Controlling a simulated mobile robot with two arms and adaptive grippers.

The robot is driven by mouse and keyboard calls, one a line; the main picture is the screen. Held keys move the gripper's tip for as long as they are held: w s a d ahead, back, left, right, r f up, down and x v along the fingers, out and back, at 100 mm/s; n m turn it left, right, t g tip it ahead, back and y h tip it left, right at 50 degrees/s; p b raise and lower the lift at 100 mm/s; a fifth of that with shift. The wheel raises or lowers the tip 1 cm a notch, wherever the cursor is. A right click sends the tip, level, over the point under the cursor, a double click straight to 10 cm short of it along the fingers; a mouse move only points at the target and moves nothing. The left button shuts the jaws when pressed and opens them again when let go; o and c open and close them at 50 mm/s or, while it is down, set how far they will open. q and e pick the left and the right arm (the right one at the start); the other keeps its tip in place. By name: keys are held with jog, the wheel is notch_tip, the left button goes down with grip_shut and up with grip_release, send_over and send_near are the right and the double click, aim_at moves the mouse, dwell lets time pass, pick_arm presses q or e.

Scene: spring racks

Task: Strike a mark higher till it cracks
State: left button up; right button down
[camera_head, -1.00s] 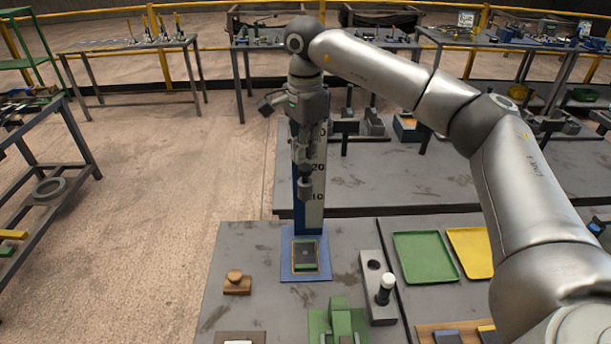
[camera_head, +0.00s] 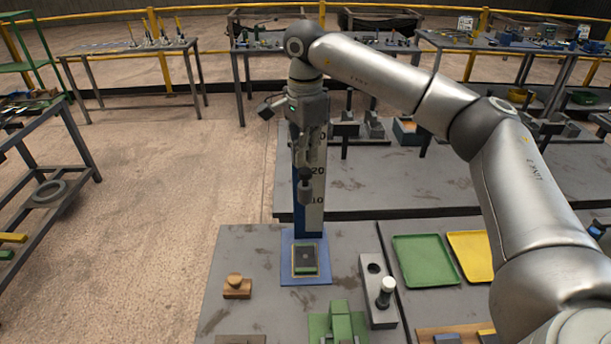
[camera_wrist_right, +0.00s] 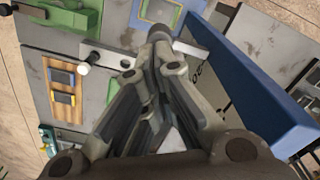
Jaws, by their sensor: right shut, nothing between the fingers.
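A tall post with a blue side and a pale number scale (camera_head: 317,186) stands on a blue base (camera_head: 291,277), with 10 and 20 readable. A dark pad with a green edge (camera_head: 304,259) lies on the base. The blue post (camera_wrist_right: 262,98) also shows in the right wrist view. My right gripper (camera_head: 305,168) points down in front of the post, above the pad, its fingers shut and empty. A dark grey block (camera_head: 305,192) shows just below the fingertips; whether they touch it I cannot tell. My left gripper is out of view.
On the grey table a wooden knob piece (camera_head: 236,287) lies left of the base. A green fixture (camera_head: 340,322) is in front, and a grey block with a white-topped pin (camera_head: 387,288) to the right. Green (camera_head: 424,262) and yellow (camera_head: 470,255) trays lie farther right.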

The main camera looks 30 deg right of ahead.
aim_at(305, 170)
jog(key=shift+f+b, duration=1)
jog(key=shift+f, duration=0.65)
jog(key=shift+r, duration=0.1)
